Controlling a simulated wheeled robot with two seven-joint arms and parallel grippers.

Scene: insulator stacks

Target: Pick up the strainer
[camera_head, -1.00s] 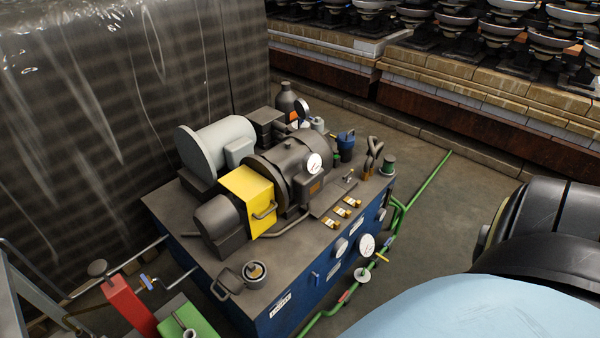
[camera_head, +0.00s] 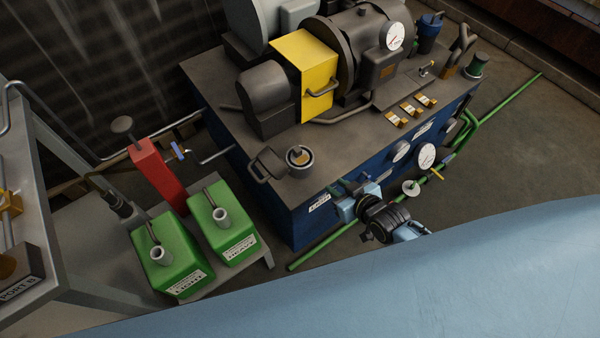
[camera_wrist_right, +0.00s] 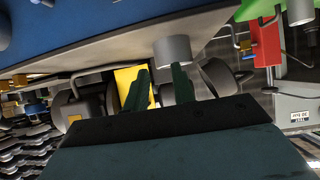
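A short round metal fitting (camera_head: 300,158) with a tan centre stands on the near left corner of the blue unit's deck; I take it as the strainer, though its mesh cannot be made out. In the right wrist view, which looks upside down, a grey cylinder (camera_wrist_right: 173,50) appears to be this fitting. In the head view my right gripper (camera_head: 345,198) is at the unit's front, lower right of the fitting. My left gripper is not in view.
The blue power unit (camera_head: 292,210) carries a yellow guard (camera_head: 305,72), motors and gauges. A dark loop handle (camera_head: 266,165) sits left of the fitting. Two green cans (camera_head: 170,258) and a red post (camera_head: 160,175) stand left. A green pipe (camera_head: 315,255) runs along the front.

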